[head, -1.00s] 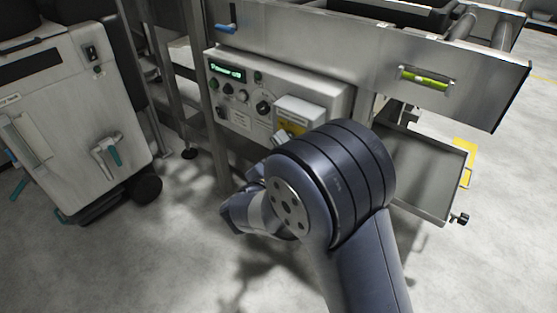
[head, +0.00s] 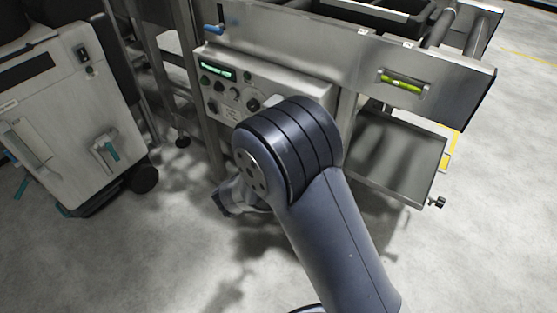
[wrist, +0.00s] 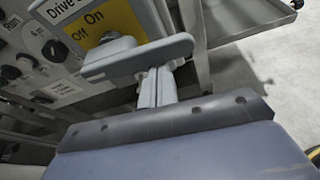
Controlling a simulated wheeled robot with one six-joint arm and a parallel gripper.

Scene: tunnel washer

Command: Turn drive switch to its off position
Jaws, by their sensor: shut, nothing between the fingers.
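The drive switch's yellow plate (wrist: 112,20), marked "On" and "Off", is at the upper left of the wrist view under a partly cut-off "Drive" label. A grey bar that looks like the switch handle (wrist: 112,62) crosses in front of the plate and reaches to the right. My gripper (wrist: 157,78) is shut and empty, its narrow fingers at the bar's underside. I cannot tell whether they touch it, nor which mark the handle is set to. In the head view my arm hides the switch, and my gripper (head: 228,200) shows only in part, low beside the panel.
The control panel (head: 262,82) has a lit green display (head: 217,72) and several dark knobs. A level vial (head: 403,82) sits on the frame above a metal tray (head: 395,155). A white cabinet (head: 75,120) stands at left. Open floor lies in front.

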